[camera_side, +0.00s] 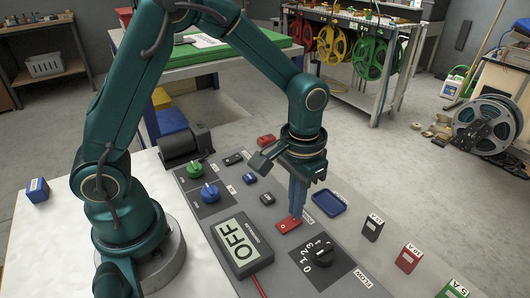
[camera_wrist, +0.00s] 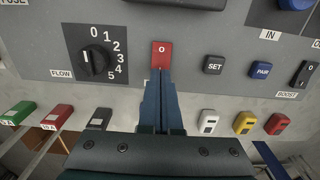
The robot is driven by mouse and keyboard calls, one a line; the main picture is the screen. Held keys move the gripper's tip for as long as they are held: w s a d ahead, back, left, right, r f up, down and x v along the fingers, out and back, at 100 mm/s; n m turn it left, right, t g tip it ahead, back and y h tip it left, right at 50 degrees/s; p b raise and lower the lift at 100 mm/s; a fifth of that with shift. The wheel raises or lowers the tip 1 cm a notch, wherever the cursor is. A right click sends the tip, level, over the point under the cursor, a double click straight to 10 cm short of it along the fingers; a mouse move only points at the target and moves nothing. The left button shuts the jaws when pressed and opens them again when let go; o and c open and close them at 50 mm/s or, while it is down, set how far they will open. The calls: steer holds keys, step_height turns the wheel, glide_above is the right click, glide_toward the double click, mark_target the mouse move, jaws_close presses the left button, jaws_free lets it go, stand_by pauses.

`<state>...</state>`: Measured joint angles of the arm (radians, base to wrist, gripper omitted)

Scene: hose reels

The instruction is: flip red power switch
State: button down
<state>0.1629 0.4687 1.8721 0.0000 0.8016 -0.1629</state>
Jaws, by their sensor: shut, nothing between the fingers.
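The red power switch (camera_side: 287,225) is a small red rocker on the grey panel. In the wrist view the red switch (camera_wrist: 162,52) shows a white "0" mark near its top end. My gripper (camera_side: 297,213) points down at the switch, fingers together and empty. In the wrist view the closed fingertips (camera_wrist: 159,76) lie at the switch's lower end and cover a little of it. I cannot tell whether they touch it. The display box (camera_side: 240,245) reads OFF.
A black flow dial (camera_side: 320,252) sits close to the switch; it also shows in the wrist view (camera_wrist: 93,60). SET (camera_wrist: 213,65) and PAIR (camera_wrist: 261,70) buttons are on the other side. A blue tray (camera_side: 330,203) and several coloured fuse blocks (camera_side: 409,258) lie nearby.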

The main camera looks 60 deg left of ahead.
steer(key=shift+f, duration=0.7)
stand_by(0.3)
steer(key=shift+r, duration=3.55)
step_height(320, 180, up, 5)
steer(key=a+t, duration=0.1)
steer(key=t, duration=0.1)
step_height(320, 180, up, 4)
steer(key=t, duration=0.3)
glide_above(266, 222)
steer(key=s+a, duration=0.1)
steer(key=s, duration=0.3)
steer(key=shift+s+a+f+t, duration=0.2)
steer(key=shift+s+f+t, duration=0.1)
steer(key=shift+s+f, duration=0.95)
